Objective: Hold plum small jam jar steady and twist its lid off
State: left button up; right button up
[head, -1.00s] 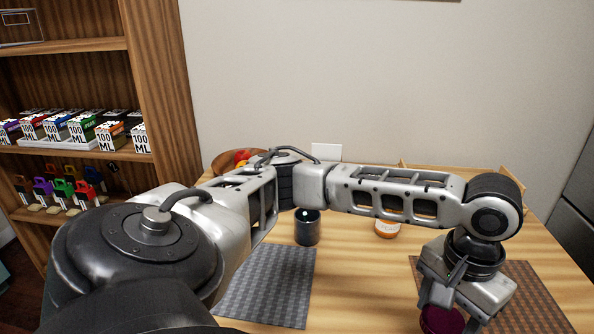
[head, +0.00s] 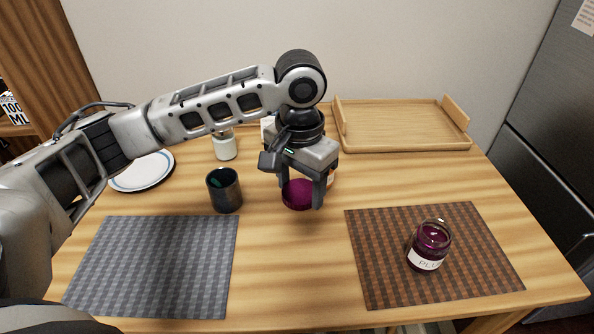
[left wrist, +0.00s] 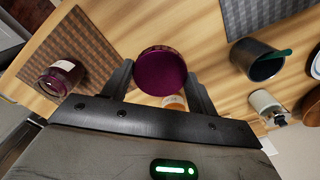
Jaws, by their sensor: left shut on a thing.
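The plum small jam jar (head: 430,250) stands upright and open on the brown checked mat at the right, its dark purple content showing at the mouth. It also shows in the left wrist view (left wrist: 60,78). My left gripper (head: 300,198) is shut on the round purple lid (head: 297,194), holding it by its sides, apart from the jar and to its left. The lid (left wrist: 160,71) sits between the two fingers in the left wrist view. My right gripper is not in view.
The brown mat (head: 375,265) has free room around the jar. A grey mat (head: 155,265) lies empty at the left. A dark cup (head: 224,190), a white jar (head: 225,148) and a plate (head: 142,172) stand behind it. A wooden tray (head: 405,128) is at the back right.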

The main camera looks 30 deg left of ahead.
pick_arm(q)
jog(key=w+a+f+m+b, duration=0.3)
send_over(267, 192)
jog(key=d, duration=0.1)
jog(key=shift+m, duration=0.3)
jog(key=f, duration=0.4)
jog(key=f+b, duration=0.1)
jog(key=f, duration=0.2)
jog(key=shift+s+f, duration=0.2)
jog(key=shift+f, duration=0.2)
jog(key=shift+w+a+f, duration=0.2)
jog(key=shift+a+f, duration=0.1)
jog(key=shift+f, duration=0.1)
jog(key=shift+w+a+f, duration=0.15)
jog(key=shift+a+f, duration=0.05)
jog(key=shift+f, duration=0.05)
notch_tip(267, 192, down, 3)
jog(key=shift+f, duration=0.1)
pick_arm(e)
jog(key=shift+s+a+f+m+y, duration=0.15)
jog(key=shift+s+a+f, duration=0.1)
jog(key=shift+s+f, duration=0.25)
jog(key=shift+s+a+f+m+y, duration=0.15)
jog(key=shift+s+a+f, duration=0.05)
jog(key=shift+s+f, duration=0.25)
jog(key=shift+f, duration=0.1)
pick_arm(q)
jog(key=shift+f, duration=0.25)
